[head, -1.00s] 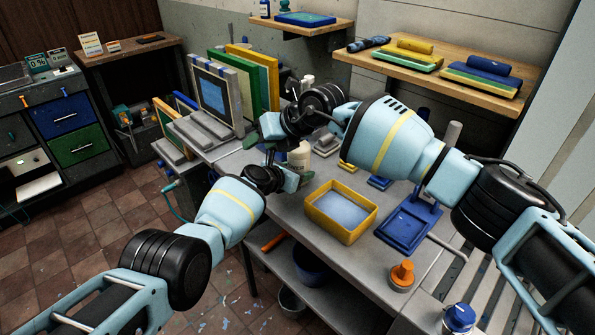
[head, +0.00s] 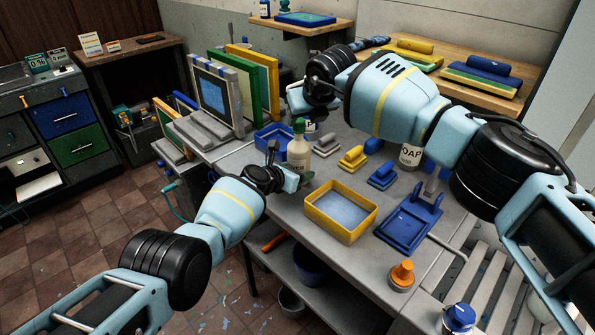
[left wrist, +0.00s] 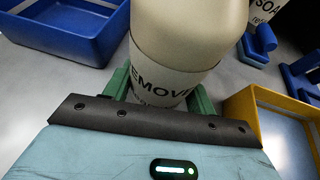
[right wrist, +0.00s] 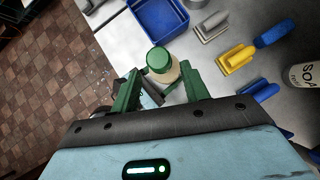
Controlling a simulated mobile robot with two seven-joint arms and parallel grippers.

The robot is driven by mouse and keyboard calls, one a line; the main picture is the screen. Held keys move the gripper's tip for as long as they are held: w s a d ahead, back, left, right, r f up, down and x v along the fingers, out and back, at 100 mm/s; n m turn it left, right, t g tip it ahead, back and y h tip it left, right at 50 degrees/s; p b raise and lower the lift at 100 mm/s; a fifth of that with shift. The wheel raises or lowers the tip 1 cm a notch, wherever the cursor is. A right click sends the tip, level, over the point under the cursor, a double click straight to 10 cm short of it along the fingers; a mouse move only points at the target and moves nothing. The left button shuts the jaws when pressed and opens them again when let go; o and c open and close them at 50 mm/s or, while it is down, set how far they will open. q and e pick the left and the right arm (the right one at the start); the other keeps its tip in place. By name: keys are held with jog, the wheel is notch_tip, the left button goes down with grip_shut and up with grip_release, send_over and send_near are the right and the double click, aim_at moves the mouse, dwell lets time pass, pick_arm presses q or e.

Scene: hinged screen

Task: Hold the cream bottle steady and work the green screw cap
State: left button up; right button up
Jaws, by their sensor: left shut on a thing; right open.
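The cream bottle (head: 299,154) stands upright on the grey bench, with a label reading "REMOV…". My left gripper (head: 291,180) is shut around its lower body; in the left wrist view its green fingers flank the bottle (left wrist: 190,40). The green screw cap (head: 299,124) sits on top of the bottle. My right gripper (head: 300,98) is above the cap. In the right wrist view its fingers (right wrist: 161,82) are apart and empty, with the cap (right wrist: 159,59) showing beyond them. Whether the cap is tight cannot be seen.
A blue tray (head: 268,139) stands behind the bottle and a yellow tray (head: 312,213) in front, to the right. Grey, yellow and blue hand tools and a soap bottle (head: 410,156) stand to the right. Upright framed screens (head: 262,80) stand at the back left.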

jog(key=shift+x, duration=1.45)
jog(key=shift+c, duration=0.2)
jog(key=c, duration=0.8)
jog(key=o, duration=0.9)
jog(key=shift+c, duration=0.2)
